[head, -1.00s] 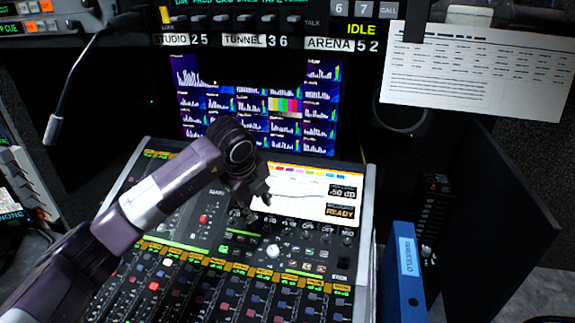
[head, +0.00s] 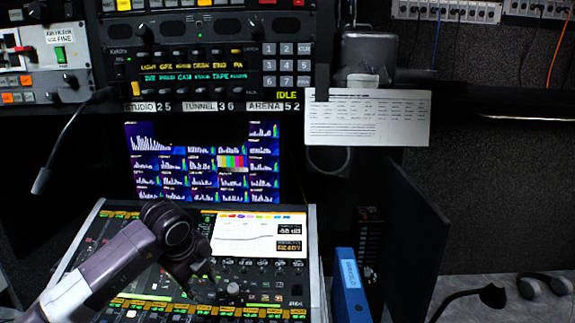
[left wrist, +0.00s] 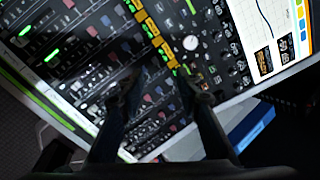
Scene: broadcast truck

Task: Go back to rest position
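My left gripper (head: 200,283) is over the mixing console (head: 312,262) in the head view, in front of the console's lit screen. In the left wrist view its two dark fingers (left wrist: 162,95) are spread apart with nothing between them, above the console's buttons and knobs (left wrist: 190,43). Whether the fingertips touch the console cannot be told. My right gripper is not in view.
A monitor with level meters (head: 205,165) stands behind the console. A gooseneck microphone (head: 42,180) hangs at the left. A blue binder (head: 350,285) and a dark upright panel (head: 412,235) stand to the right. Headphones (head: 545,285) lie at the far right.

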